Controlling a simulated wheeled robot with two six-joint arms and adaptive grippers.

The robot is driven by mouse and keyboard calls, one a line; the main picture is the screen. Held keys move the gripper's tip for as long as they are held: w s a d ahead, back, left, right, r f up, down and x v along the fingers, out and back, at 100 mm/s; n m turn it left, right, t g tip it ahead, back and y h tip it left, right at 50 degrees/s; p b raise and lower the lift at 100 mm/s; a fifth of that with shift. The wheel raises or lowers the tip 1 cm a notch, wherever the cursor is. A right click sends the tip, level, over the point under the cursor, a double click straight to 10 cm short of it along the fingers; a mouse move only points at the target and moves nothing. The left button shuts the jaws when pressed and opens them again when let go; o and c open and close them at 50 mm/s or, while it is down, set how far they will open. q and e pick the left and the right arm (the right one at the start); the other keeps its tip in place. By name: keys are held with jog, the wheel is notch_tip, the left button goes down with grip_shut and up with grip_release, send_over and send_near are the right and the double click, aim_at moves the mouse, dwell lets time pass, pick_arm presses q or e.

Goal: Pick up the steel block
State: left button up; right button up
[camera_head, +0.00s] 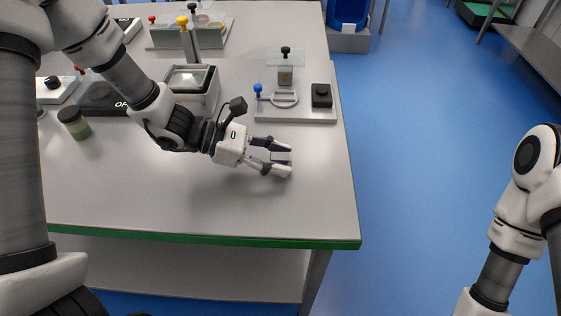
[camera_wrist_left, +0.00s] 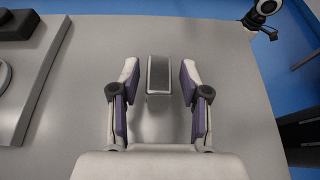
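The steel block (camera_wrist_left: 159,76) is a small grey block on the table (camera_head: 160,200). In the left wrist view it lies between the fingertips of my left gripper (camera_wrist_left: 160,82), with a gap on each side. In the head view my left gripper (camera_head: 283,158) reaches in low over the table, and the block (camera_head: 281,157) shows partly between its fingers. The left gripper is open. My right arm shows at the right edge of the head view, over the floor, but its gripper is out of frame.
A grey plate (camera_head: 293,117) with a blue knob, a steel handle and a black block stands just behind the gripper. A square open-topped box (camera_head: 205,100) and a green-banded jar (camera_head: 74,123) stand to the left. The front of the table is clear to its green edge (camera_head: 200,238).

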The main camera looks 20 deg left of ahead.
pick_arm(q)
jog(key=shift+w, duration=0.1)
grip_shut()
